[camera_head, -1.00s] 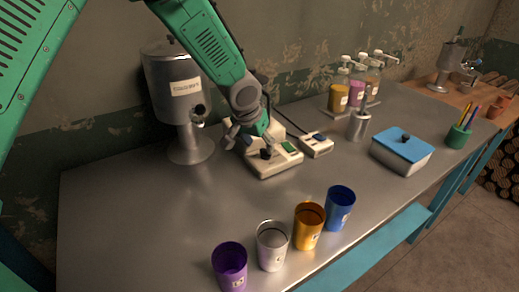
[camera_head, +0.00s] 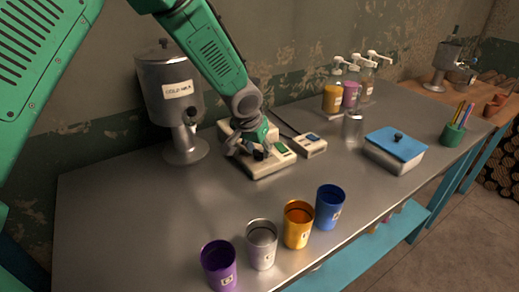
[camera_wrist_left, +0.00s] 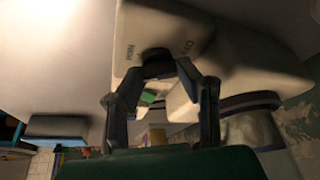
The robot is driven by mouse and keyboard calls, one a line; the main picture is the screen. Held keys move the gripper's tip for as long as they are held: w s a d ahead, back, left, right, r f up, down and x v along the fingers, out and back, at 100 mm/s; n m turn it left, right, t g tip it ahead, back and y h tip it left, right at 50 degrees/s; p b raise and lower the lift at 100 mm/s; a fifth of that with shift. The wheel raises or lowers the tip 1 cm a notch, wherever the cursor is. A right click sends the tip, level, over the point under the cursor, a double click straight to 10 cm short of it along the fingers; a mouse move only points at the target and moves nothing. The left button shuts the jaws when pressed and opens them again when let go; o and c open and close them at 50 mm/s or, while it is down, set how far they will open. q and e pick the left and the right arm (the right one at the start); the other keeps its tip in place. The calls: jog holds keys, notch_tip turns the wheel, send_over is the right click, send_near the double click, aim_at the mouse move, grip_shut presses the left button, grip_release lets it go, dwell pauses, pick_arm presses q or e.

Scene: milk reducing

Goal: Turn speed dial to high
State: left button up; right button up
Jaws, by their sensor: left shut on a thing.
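The cream mixer base (camera_head: 265,170) sits on the metal table below my left arm. It has a green button (camera_head: 281,148) and a black speed dial (camera_head: 259,155). My left gripper (camera_head: 250,153) is low over the base, at the dial, and partly hides it. In the left wrist view the fingers (camera_wrist_left: 158,70) close in on both sides of the black dial (camera_wrist_left: 157,55). Where the dial points cannot be told. My right gripper is not in view.
A steel milk dispenser (camera_head: 168,95) stands left of the base. A small box with a blue button (camera_head: 310,145) is close on its right. Purple (camera_head: 219,265), silver (camera_head: 262,245), orange (camera_head: 298,225) and blue cups (camera_head: 329,207) line the front edge. The table's left part is clear.

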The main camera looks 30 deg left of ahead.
pick_arm(q)
jog(key=shift+d, duration=0.15)
jog(key=m+p, duration=0.2)
jog(key=p, duration=0.1)
jog(key=m+h+p, duration=0.1)
jog(key=p, duration=0.2)
jog(key=shift+a+m+h, duration=0.3)
jog(key=shift+a+m, duration=0.05)
jog(key=shift+m, duration=0.05)
jog(key=shift+d+m+p, duration=0.1)
jog(key=shift+m+p, duration=0.5)
jog(key=shift+p, duration=0.1)
jog(key=shift+f+m+g+h+p, duration=0.1)
jog(key=shift+m+g+h+p, duration=0.2)
jog(key=shift+m+p, duration=0.25)
jog(key=o, duration=1.1)
jog(key=shift+o, duration=0.2)
jog(key=shift+w, duration=0.1)
